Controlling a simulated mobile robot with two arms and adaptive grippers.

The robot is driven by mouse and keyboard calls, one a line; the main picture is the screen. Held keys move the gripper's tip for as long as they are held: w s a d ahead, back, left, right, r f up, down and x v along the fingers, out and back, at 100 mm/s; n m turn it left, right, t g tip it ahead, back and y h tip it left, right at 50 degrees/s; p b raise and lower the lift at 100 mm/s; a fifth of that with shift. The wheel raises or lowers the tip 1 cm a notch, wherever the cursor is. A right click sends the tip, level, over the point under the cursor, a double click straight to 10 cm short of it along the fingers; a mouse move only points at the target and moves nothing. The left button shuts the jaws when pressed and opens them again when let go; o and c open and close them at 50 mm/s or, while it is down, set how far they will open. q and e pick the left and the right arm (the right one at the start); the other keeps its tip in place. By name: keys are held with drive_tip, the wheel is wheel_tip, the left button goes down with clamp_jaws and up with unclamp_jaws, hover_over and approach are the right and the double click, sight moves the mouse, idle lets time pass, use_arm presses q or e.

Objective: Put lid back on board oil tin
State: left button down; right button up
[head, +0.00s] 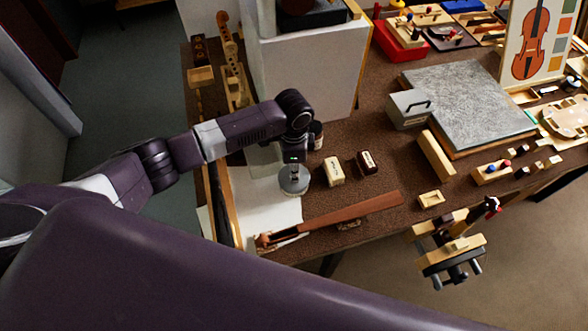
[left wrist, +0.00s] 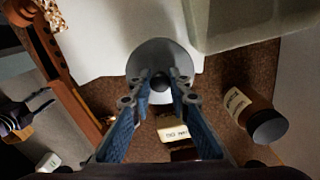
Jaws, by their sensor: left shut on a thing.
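My left gripper (head: 294,172) points down over the left part of the bench, shut on the small dark knob of a round grey lid (head: 293,187). In the left wrist view the lid (left wrist: 150,56) is a flat grey disc, with the gripper's fingers (left wrist: 160,84) closed on its knob. The lid is over or beside the white sheet (head: 262,205). I cannot tell whether the oil tin is under the lid; no open tin shows clearly. My right gripper is not seen.
A brown bottle (left wrist: 252,110) with a dark cap, a cream labelled block (head: 333,171) and a dark labelled block (head: 368,162) stand close by. A long brown wooden piece (head: 340,219) lies along the front. A pale grey-green container (left wrist: 240,22) is beside the lid.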

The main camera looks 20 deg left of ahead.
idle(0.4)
use_arm(q)
drive_tip(key=c, duration=1.7)
unclamp_jaws()
drive_tip(key=shift+c, duration=0.2)
drive_tip(key=o, duration=0.5)
drive_tip(key=shift+r, duration=0.1)
drive_tip(key=shift+r+p, duration=3.45)
drive_tip(key=shift+p, duration=0.4)
